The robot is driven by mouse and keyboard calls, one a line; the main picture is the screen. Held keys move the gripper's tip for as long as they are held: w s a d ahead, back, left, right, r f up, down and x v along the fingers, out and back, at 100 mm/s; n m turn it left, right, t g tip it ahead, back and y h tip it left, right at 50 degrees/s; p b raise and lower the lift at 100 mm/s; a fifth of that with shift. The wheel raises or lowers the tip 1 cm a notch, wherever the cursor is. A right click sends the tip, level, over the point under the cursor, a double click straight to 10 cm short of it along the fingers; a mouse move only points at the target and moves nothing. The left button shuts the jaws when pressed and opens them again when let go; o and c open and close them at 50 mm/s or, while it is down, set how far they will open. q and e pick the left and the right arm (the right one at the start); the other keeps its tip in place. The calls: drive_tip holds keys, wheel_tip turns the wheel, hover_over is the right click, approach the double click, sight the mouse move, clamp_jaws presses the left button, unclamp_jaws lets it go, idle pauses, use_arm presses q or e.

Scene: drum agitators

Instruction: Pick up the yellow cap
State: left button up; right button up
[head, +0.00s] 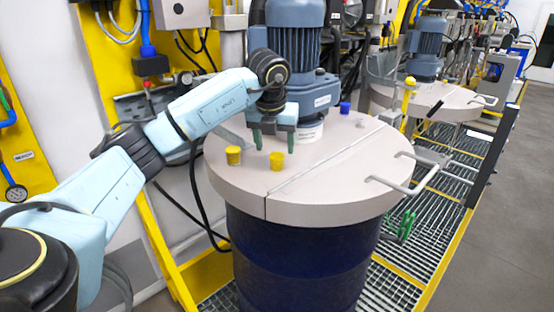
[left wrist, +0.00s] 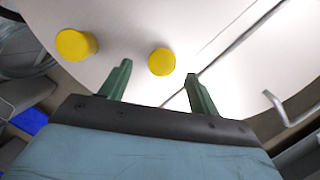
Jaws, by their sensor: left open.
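Two yellow caps stand on the light grey drum lid (head: 240,206). One yellow cap (head: 233,155) is near the lid's left edge; the other yellow cap (head: 277,161) is nearer the seam. My left gripper (head: 272,143) is open and empty, with green fingers pointing down just above and behind the second cap. In the left wrist view, my left gripper (left wrist: 158,88) has this second cap (left wrist: 162,61) ahead of and between its fingertips, apart from them. The other cap (left wrist: 76,45) lies to the left of the left finger. My right gripper is not in view.
A blue-grey motor (head: 294,45) stands upright on the lid behind my gripper. A blue cap (head: 345,108) sits at the back of the lid. A metal handle (head: 405,184) sticks out at the right. The lid's front part is clear.

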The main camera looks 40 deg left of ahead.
sight(277, 155)
use_arm(q)
drive_tip(key=x, duration=0.4)
drive_tip(key=shift+w+d+p, duration=0.1)
drive_tip(key=shift+d+p, duration=0.05)
drive_tip(key=shift+p, duration=0.15)
drive_tip(key=shift+f, duration=0.3)
drive_tip(key=shift+w+f, duration=0.1)
drive_tip(key=shift+f, duration=0.05)
drive_tip(key=c, duration=1.1)
drive_tip(key=shift+o, duration=0.2)
wheel_tip(277, 155, up, 10)
drive_tip(key=shift+r, duration=0.1)
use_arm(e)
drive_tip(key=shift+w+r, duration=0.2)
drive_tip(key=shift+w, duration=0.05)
